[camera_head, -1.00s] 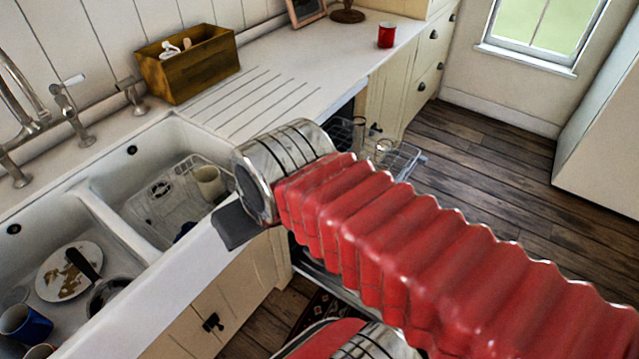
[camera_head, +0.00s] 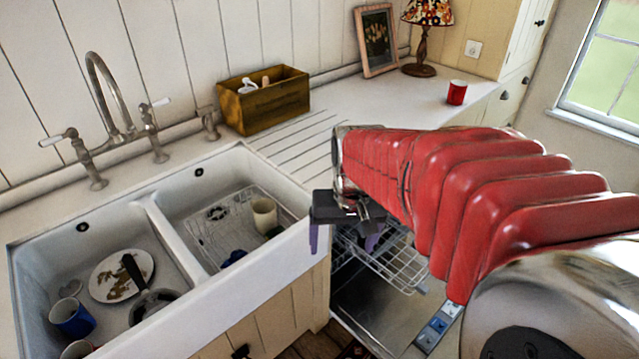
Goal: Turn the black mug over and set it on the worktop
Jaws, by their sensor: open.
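I cannot make out a black mug in this view. The white worktop (camera_head: 392,108) runs along the wall to the right of the sink. My gripper (camera_head: 343,240) hangs at the front edge of the counter, above the open dishwasher. Its two purple fingers point down and stand apart, with nothing seen between them. My red arm covers part of the worktop and of the dishwasher.
A red mug (camera_head: 457,92), a lamp (camera_head: 425,38), a picture frame (camera_head: 377,41) and a wooden box (camera_head: 265,104) stand on the worktop. The double sink (camera_head: 152,222) holds a cream mug (camera_head: 264,215), a dirty plate (camera_head: 108,283) and a blue mug (camera_head: 71,317). The dishwasher rack (camera_head: 392,262) is pulled out.

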